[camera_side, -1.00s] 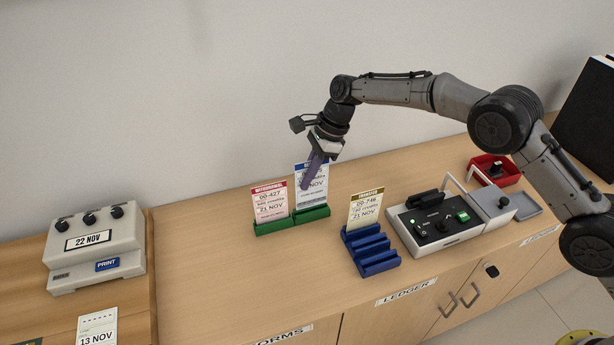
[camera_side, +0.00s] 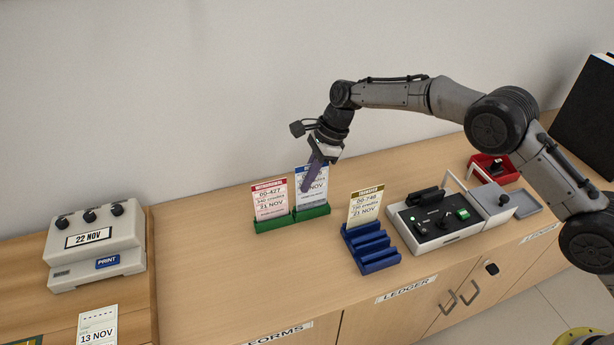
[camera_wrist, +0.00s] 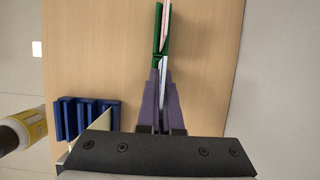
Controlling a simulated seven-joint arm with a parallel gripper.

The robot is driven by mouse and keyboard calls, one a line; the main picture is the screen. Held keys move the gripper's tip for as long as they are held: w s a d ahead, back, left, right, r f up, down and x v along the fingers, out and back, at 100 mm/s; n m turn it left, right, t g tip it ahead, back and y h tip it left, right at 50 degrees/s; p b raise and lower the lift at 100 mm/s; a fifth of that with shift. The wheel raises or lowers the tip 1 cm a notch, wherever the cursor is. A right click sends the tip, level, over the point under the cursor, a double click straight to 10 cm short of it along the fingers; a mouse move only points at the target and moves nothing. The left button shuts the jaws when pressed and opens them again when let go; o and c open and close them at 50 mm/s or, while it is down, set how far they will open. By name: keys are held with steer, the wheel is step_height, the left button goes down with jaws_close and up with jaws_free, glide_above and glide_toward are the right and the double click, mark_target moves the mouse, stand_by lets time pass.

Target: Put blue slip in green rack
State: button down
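The blue-headed slip (camera_side: 312,190) stands upright in the right part of the green rack (camera_side: 273,222), seen in the side view. My gripper (camera_side: 310,180) is at this slip, its purple fingers in front of the slip's upper part. In the wrist view my gripper's fingers (camera_wrist: 159,88) close on the slip (camera_wrist: 163,66) from both sides, near the end of the green rack (camera_wrist: 157,42). The red-headed withdrawal slip (camera_side: 270,200) stands beside it in the left part of the green rack. The slip's lower edge meets the rack.
A blue rack (camera_side: 372,250) with slots holds a yellow-headed transfer slip (camera_side: 365,206) to the right. A stamping machine (camera_side: 440,222), a red tray (camera_side: 492,168) and a date printer (camera_side: 97,245) stand on the counter. The counter left of the green rack is clear.

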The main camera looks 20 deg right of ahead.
steer(key=shift+f, duration=1.05)
steer(key=c, duration=1)
jaws_free()
steer(key=shift+r, duration=3.55)
